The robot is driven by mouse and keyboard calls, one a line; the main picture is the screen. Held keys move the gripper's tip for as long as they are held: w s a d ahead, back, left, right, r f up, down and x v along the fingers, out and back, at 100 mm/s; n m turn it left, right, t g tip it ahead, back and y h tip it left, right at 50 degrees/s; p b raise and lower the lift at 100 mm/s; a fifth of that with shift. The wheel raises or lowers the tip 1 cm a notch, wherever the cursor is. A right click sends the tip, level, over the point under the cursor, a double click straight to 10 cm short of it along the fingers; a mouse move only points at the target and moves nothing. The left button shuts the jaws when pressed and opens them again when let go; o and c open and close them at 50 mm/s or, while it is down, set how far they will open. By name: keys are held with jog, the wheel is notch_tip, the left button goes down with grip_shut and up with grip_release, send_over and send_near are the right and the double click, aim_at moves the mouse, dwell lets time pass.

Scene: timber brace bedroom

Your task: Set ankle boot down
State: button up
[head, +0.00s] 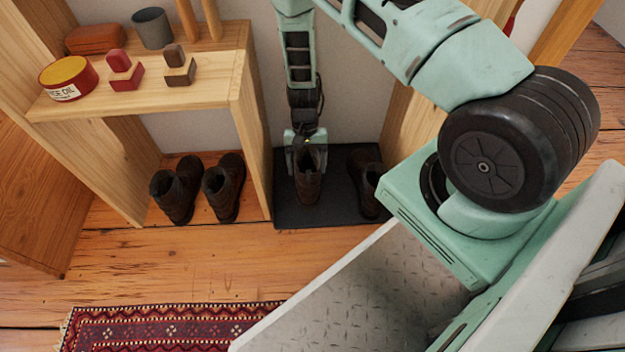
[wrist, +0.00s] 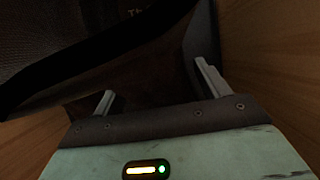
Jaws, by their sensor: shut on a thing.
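A brown ankle boot (head: 308,185) is in my gripper (head: 308,162) over the dark mat (head: 290,215), toe toward the camera. My gripper is shut on the upper part of the boot, with a finger at each side. The boot is at or just above the mat; I cannot tell whether it touches. In the wrist view the two fingers of my gripper (wrist: 158,90) are apart with dark boot material between them, very dimly lit. Another dark boot (head: 370,185) stands on the mat to the right, partly hidden by my arm.
Two more brown boots (head: 224,188) stand on the wood floor under the bench (head: 150,100), left of the mat. The bench holds a round tin (head: 68,78), two brushes, a grey cup (head: 152,28) and a brown case. A patterned rug (head: 170,328) lies in front.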

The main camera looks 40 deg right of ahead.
notch_tip(320, 180, down, 8)
jog(key=b, duration=0.4)
jog(key=shift+b, duration=0.3)
jog(key=shift+r, duration=0.1)
jog(key=o, duration=1.5)
jog(key=p+v, duration=0.6)
jog(key=v, duration=0.6)
jog(key=shift+s+p, duration=0.1)
jog(key=shift+p, duration=0.25)
jog(key=shift+a, duration=0.1)
